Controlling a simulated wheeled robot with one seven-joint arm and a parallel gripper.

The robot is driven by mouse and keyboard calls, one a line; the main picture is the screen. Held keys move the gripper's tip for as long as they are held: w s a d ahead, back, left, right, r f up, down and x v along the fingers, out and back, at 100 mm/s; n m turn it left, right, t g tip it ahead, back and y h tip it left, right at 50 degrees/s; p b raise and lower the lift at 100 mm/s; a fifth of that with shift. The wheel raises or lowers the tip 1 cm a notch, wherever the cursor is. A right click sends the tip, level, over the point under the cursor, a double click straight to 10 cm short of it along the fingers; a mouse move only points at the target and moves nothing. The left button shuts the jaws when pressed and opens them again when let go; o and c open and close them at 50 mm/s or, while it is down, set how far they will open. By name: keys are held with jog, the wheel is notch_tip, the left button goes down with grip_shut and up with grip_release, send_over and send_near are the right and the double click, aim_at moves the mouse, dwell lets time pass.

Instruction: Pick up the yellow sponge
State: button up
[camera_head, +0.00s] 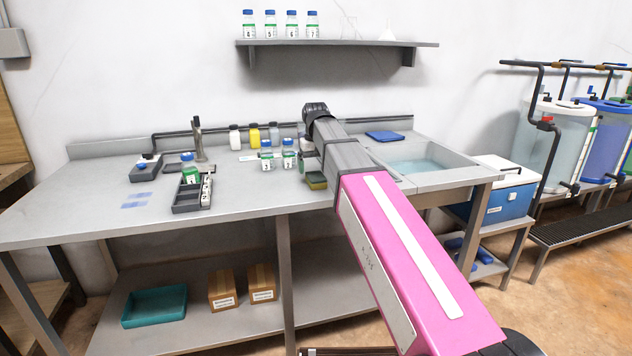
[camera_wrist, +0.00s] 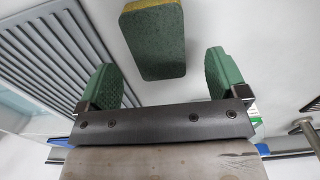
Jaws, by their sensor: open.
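The yellow sponge (camera_head: 316,183) lies on the grey bench near its front edge, left of the sink. In the head view it shows a green upper face and a yellow side. In the wrist view the sponge (camera_wrist: 155,40) shows mostly its dark green face, with a thin yellow edge at the top. My gripper (camera_wrist: 162,80) is open, with green finger pads. The sponge appears between and just beyond the fingertips, with a gap on both sides and nothing held. In the head view my arm hides most of the gripper.
A ribbed drainboard (camera_wrist: 45,55) is beside the sponge in the wrist view. The sink (camera_head: 420,162) holds water at the right. Two blue-capped bottles (camera_head: 277,155) stand left of the sponge. A dark tray (camera_head: 192,194) with bottles is farther left. A shelf (camera_head: 335,43) hangs above.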

aim_at(316, 176)
notch_tip(316, 176, down, 4)
jog(key=shift+d+f, duration=0.1)
jog(key=shift+f, duration=0.05)
jog(key=shift+c, duration=0.3)
jog(key=c, duration=1)
